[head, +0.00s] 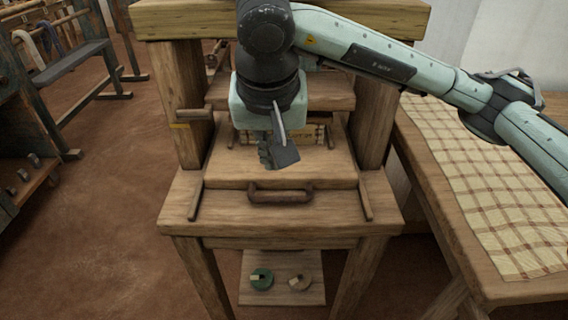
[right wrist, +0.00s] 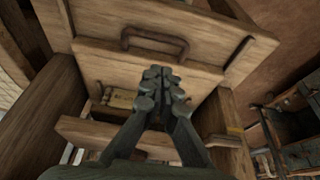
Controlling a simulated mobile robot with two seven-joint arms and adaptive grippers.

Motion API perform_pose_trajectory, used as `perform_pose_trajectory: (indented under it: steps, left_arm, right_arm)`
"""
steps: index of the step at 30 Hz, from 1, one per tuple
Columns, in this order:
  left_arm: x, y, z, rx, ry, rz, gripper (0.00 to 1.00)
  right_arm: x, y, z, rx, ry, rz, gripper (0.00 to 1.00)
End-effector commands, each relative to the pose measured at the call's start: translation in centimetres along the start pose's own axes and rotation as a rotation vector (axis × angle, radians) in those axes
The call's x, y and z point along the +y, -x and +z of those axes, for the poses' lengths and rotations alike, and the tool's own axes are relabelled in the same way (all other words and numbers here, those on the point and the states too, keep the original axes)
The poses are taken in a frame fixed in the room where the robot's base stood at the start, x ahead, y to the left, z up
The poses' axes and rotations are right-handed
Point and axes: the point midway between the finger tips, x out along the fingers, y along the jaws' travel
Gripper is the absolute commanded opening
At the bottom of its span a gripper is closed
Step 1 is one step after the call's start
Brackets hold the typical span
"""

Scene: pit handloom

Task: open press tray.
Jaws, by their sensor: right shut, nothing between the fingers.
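The press tray (head: 225,172) is a flat wooden board low in the wooden press, with a dark bar handle (head: 280,193) on its front edge. The handle also shows in the right wrist view (right wrist: 155,38), near the top. My right gripper (head: 272,160) is shut and empty, pointing down over the tray, behind the handle and apart from it in the picture. In the right wrist view its closed fingers (right wrist: 160,74) lie over the tray board. How high they are above the board is hard to tell. My left gripper is not in view.
A tan printed bundle (head: 313,133) sits at the back of the tray, partly hidden by my gripper. Wooden posts (head: 375,120) flank it. A table with checked cloth (head: 490,185) stands right. Green and tan rolls lie on a low shelf (head: 280,282).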

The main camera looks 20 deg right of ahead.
Motion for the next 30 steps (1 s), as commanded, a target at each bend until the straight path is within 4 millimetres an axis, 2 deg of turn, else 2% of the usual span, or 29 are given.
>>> perform_pose_trajectory:
  steps: [12, 15, 21, 30]
  left_arm:
    - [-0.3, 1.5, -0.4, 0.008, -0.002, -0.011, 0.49]
    - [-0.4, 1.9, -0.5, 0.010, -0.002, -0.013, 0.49]
    - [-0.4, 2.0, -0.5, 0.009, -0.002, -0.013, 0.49]
    - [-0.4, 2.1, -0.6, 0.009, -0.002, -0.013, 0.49]
  right_arm:
    - [0.0, -7.1, 0.3, -0.009, -0.004, 0.000, 0.00]
    - [0.0, -8.3, 0.2, -0.008, -0.004, 0.001, 0.00]
    - [0.0, -9.6, 0.1, -0.004, -0.003, 0.000, 0.00]
    - [0.0, -9.7, 0.1, -0.003, -0.003, -0.001, 0.00]
